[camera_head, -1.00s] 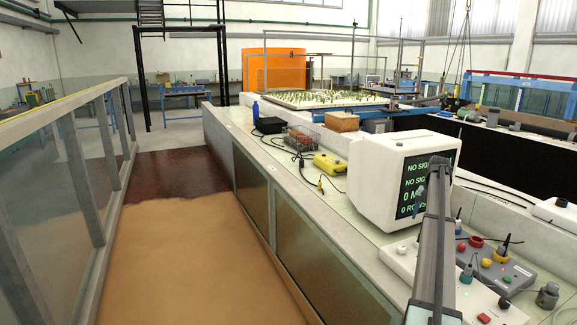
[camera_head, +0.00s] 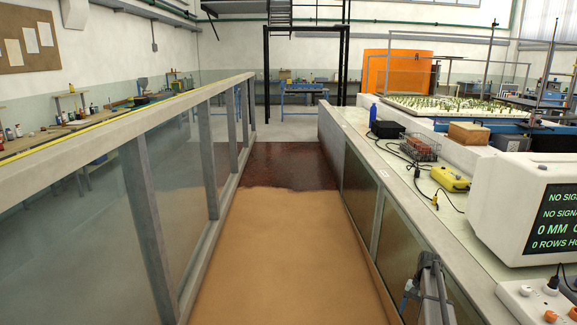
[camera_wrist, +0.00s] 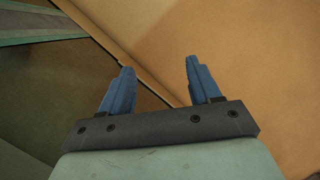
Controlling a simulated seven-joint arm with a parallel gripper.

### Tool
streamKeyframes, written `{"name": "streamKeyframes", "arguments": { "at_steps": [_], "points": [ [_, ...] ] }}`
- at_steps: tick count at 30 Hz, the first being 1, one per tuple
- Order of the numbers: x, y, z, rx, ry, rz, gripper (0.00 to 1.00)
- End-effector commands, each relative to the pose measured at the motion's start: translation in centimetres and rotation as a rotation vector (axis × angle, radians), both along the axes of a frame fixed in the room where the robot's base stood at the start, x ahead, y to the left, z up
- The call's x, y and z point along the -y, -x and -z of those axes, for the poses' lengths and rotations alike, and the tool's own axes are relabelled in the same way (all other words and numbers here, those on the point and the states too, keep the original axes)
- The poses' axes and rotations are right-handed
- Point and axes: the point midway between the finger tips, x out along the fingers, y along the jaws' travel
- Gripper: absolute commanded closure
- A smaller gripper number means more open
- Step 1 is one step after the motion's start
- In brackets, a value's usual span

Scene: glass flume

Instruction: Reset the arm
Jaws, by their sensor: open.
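My gripper (camera_wrist: 160,66) shows in the wrist view with its two blue fingers apart and nothing between them. It is above the flume's sandy bed (camera_wrist: 245,55), near a wall edge that crosses the view diagonally. In the head view my arm stands at the lower right, beside the flume's right wall (camera_head: 362,190). A small blue part shows at its left side there, and the fingertips are not clear. The sand bed (camera_head: 285,255) lies flat between the two glass walls, with a dark red-brown stretch (camera_head: 285,165) beyond it.
A white monitor (camera_head: 483,215) stands on the right bench, close to my arm. A yellow box (camera_head: 450,178), a wire basket (camera_head: 419,147) and a blue bottle (camera_head: 373,113) stand further back, with cables among them. The flume's left wall (camera_head: 145,130) has several posts. The channel between the walls is clear.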

Motion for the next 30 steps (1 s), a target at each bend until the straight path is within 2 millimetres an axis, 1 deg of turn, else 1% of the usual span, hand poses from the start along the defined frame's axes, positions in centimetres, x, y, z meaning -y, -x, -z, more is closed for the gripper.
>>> {"name": "streamKeyframes", "arguments": {
  "at_steps": [1, 3, 5, 6, 8, 9, 11, 15, 17, 21, 26, 27, 29, 30],
  "points": [
    [-2.0, 1.9, 2.0, -0.014, -0.004, -0.021, 0.37],
    [-4.1, 3.7, 4.5, -0.031, -0.006, -0.048, 0.37],
    [-5.9, 5.3, 6.5, -0.044, -0.008, -0.071, 0.37],
    [-7.0, 6.5, 7.8, -0.053, -0.010, -0.086, 0.37],
    [-8.7, 8.3, 9.6, -0.066, -0.011, -0.110, 0.37],
    [-9.8, 9.5, 10.8, -0.075, -0.014, -0.125, 0.37],
    [-11.5, 11.4, 12.5, -0.088, -0.015, -0.149, 0.37],
    [-15.0, 16.2, 15.9, -0.120, -0.019, -0.204, 0.37],
    [-16.4, 18.3, 17.2, -0.133, -0.021, -0.228, 0.37],
    [-19.4, 23.5, 19.9, -0.165, -0.024, -0.285, 0.37],
    [-22.4, 29.7, 22.2, -0.202, -0.029, -0.352, 0.37],
    [-23.0, 31.3, 22.7, -0.212, -0.030, -0.368, 0.37],
    [-24.0, 33.6, 23.3, -0.225, -0.031, -0.393, 0.37],
    [-24.5, 35.2, 23.6, -0.235, -0.031, -0.410, 0.37]
  ]
}}
